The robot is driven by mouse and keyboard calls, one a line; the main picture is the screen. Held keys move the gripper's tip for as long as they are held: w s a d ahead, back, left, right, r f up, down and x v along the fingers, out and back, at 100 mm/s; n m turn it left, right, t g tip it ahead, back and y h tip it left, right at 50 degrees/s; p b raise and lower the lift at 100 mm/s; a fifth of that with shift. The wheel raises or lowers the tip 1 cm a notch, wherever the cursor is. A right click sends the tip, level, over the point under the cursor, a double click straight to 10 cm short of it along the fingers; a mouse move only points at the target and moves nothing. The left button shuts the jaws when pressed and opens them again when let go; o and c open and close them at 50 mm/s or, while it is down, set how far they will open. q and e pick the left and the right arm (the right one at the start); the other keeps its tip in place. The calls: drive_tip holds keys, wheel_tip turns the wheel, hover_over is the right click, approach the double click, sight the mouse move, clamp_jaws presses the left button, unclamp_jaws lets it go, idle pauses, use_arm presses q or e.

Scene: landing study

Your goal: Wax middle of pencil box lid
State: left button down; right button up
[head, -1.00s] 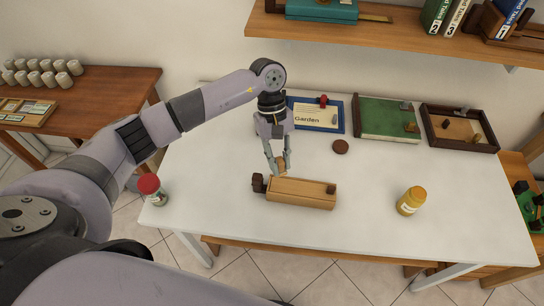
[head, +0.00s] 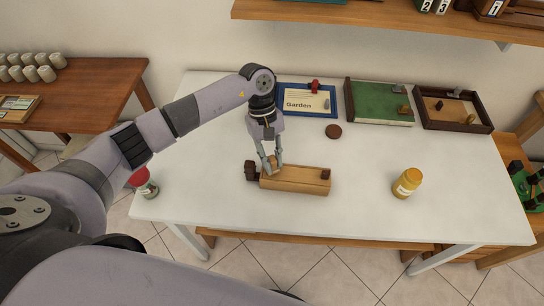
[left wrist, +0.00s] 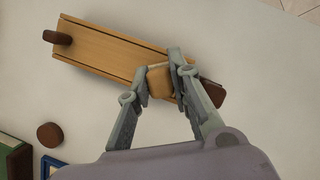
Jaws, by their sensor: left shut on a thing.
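The pencil box (head: 300,180) is a long pale wooden box lying on the white table. A dark brown knob (head: 325,174) sits at the right end of its lid, and a dark brown block (head: 251,171) is at its left end. My left gripper (head: 270,166) is shut on a small tan block (left wrist: 159,82) over the left part of the box. In the left wrist view the box (left wrist: 110,52) lies under the fingers, with the knob (left wrist: 58,38) at the far left. I cannot tell whether the tan block touches the lid. My right gripper is not in view.
A yellow jar (head: 407,184) stands at right, a red-capped bottle (head: 146,184) at left. A round brown disc (head: 333,131), a blue-framed card (head: 300,104), a green board (head: 378,105) and a brown tray (head: 455,126) lie behind. A shelf (head: 400,18) hangs above the table's back.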

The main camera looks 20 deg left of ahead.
use_arm(q)
drive_tip(key=shift+f+b, duration=0.6)
drive_tip(key=shift+b, duration=0.1)
idle(0.7)
